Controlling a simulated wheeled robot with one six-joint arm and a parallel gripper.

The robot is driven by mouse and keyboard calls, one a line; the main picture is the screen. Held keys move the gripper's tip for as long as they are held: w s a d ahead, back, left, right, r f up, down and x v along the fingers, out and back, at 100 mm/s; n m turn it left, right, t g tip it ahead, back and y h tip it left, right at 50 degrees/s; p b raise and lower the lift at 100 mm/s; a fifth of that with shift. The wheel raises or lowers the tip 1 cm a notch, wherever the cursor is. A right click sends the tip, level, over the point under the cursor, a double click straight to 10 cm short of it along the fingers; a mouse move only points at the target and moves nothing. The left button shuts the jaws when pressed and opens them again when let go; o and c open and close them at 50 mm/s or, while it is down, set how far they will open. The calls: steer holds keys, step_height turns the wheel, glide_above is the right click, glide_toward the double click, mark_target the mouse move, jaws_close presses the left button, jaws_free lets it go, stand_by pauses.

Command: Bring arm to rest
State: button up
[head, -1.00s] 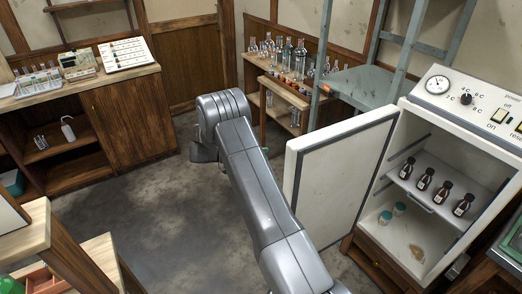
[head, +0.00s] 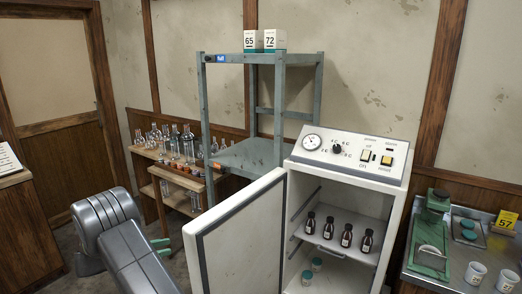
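My grey arm comes up from the bottom left of the head view and bends at a thick rounded joint. My gripper (head: 162,246) is mostly hidden behind the arm. Only two small teal fingertips show past the arm's right side, left of the open fridge door (head: 236,245). The tips look a little apart, and I see nothing between them. The fingers seem clear of the door.
The white fridge (head: 350,155) stands open with several brown bottles (head: 328,228) inside. A grey metal shelf (head: 252,152) bears two boxes. A wooden stand (head: 155,150) holds glassware. A steel bench (head: 462,268) is at right.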

steer(key=b+x, duration=0.2)
steer(key=x, duration=0.6)
steer(key=shift+d+b, duration=0.3)
